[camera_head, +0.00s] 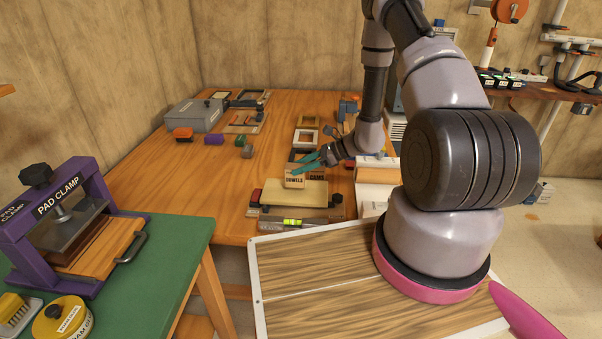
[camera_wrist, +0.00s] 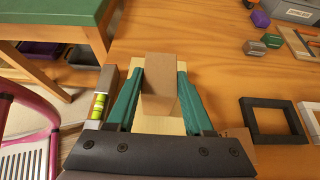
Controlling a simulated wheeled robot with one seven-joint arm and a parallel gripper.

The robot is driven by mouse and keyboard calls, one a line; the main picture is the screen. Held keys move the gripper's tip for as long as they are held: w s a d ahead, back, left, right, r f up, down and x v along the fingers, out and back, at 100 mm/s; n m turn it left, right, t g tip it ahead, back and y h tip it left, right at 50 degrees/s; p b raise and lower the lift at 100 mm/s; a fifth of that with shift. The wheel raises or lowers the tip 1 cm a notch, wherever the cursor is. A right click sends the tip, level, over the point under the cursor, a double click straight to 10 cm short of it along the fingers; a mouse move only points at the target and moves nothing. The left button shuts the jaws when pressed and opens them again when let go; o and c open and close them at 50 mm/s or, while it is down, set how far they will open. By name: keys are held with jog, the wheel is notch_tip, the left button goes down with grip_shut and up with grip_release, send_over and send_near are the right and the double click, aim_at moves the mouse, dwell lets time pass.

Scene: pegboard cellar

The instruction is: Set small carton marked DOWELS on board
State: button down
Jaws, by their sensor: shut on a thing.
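The small brown carton marked DOWELS (camera_head: 295,181) is between the teal fingers of my gripper (camera_head: 307,161). In the wrist view my gripper (camera_wrist: 161,70) is shut on the carton (camera_wrist: 160,88), with a finger on each side. The cream board (camera_head: 307,195) lies on the wooden table below the carton and shows partly in the wrist view (camera_wrist: 170,126). The carton looks upright over the board's back part. I cannot tell whether it touches the board. Fingers and carton hide much of the board in the wrist view.
A second labelled carton (camera_head: 317,174) stands close behind, partly hidden. A spirit level (camera_head: 292,222) lies along the board's front side. Dark and pale frames (camera_head: 306,121) lie farther back. A grey box (camera_head: 194,115) stands at the back left. The table's left-middle is clear.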

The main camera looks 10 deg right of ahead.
jog(key=shift+f, duration=1.15)
jog(key=shift+f, duration=0.15)
jog(key=shift+c, duration=1.4)
grip_release()
